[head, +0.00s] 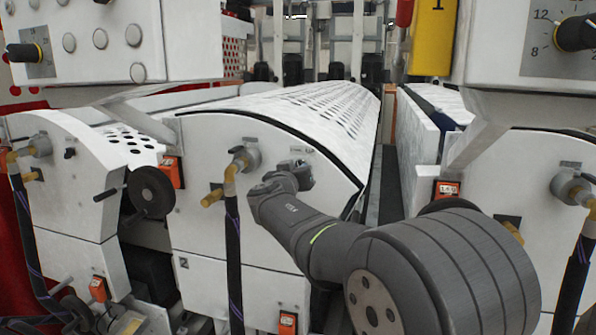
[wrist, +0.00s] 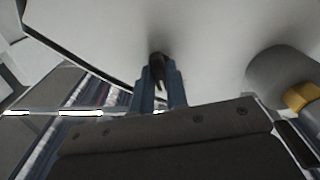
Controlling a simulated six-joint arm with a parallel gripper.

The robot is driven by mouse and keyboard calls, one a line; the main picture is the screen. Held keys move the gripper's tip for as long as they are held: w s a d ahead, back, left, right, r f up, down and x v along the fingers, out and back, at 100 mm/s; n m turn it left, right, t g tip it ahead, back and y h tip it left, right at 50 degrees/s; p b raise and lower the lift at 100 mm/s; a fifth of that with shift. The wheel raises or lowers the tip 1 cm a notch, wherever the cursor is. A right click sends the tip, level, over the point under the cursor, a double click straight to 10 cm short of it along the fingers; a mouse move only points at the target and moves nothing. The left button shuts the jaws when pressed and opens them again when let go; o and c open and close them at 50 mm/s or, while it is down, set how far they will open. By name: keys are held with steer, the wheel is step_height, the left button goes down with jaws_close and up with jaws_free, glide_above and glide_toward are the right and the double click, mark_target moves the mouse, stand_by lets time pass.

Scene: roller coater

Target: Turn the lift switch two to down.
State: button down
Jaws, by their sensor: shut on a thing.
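The lift switch (wrist: 157,68) is a small dark knob on a white panel in the wrist view. My gripper (wrist: 159,85) has its two blue fingers on either side of this knob, shut on it. In the head view my gripper (head: 300,172) is at the upper right of the white front panel (head: 270,225) of the unit marked 2. There the gripper hides the switch, and I cannot tell which way the switch points.
A brass valve with a dark hose (head: 232,180) stands left of my gripper on the same panel. Its grey fitting shows at right in the wrist view (wrist: 275,75). A black handwheel (head: 152,192) is further left. A narrow gap (head: 385,185) separates the neighbouring unit at right.

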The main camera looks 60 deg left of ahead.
steer(key=n, duration=0.3)
stand_by(0.4)
steer(key=c, duration=1.4)
jaws_free()
steer(key=shift+c, duration=0.2)
steer(key=shift+s, duration=0.1)
steer(key=v, duration=1.7)
steer(key=shift+d, duration=0.2)
steer(key=shift+a+r, duration=0.1)
